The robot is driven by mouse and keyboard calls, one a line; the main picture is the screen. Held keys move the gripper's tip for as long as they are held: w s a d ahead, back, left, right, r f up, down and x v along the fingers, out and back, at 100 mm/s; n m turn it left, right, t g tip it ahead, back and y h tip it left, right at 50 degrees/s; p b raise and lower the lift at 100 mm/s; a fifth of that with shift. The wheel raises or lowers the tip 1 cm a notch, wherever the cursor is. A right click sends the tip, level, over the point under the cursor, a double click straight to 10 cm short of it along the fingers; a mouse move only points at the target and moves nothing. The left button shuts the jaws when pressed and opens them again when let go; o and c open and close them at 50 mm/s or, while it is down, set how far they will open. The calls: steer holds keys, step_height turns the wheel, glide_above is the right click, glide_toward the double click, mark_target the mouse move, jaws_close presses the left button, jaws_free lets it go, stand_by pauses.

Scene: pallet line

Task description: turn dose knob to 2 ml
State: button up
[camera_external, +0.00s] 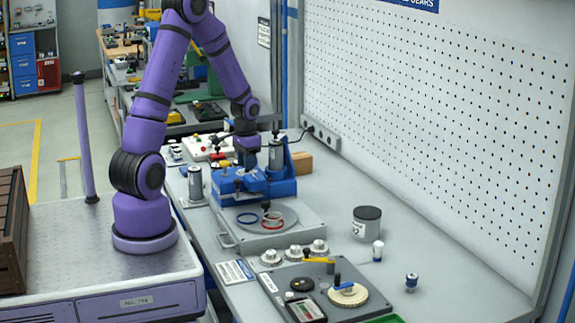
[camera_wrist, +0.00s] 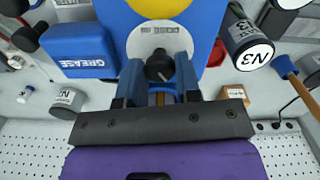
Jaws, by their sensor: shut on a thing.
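The dose knob (camera_wrist: 159,62) is black and sits at the lower edge of a white round dial plate marked DOSE (camera_wrist: 150,40) on a blue housing. My gripper (camera_wrist: 160,74) is shut on the knob, one finger on each side. The dial marks and the setting are too small to read. In the external view my gripper (camera_external: 246,155) is down at the blue machine (camera_external: 270,185); the knob cannot be made out there.
A blue GREASE block (camera_wrist: 75,48) and a dark N3 cylinder (camera_wrist: 248,45) flank the dial closely. The base plate (camera_external: 272,238) carries rings in front of the blue machine. A grey jar (camera_external: 366,224) and pegboard (camera_external: 440,110) stand to the right.

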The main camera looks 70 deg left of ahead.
steer(key=shift+m, duration=0.8)
steer(key=o, duration=0.9)
steer(key=shift+r, duration=0.15)
step_height(320, 180, up, 11)
steer(key=shift+f, duration=0.2)
